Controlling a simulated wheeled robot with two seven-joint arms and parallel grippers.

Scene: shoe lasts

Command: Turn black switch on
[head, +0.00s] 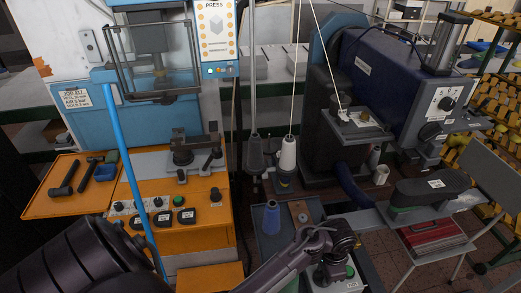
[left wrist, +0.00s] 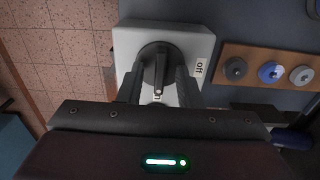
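The black switch (left wrist: 160,70) is a round knob with a raised bar handle on a light grey box (left wrist: 128,40). In the left wrist view its bar lies roughly up and down the picture. An "off" label (left wrist: 199,69) sits right of the knob; another label below it is partly hidden. My left gripper (left wrist: 160,88) is open, with one finger on each side of the knob and gaps to the bar. In the head view my left gripper (head: 334,262) is over the box at bottom centre and hides the knob. My right gripper is not in view.
A wooden strip with discs (left wrist: 270,72) lies right of the box in the left wrist view. In the head view a blue thread cone (head: 271,217) stands close by. An orange press bench (head: 200,240) is left, a dark blue machine (head: 390,80) behind right.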

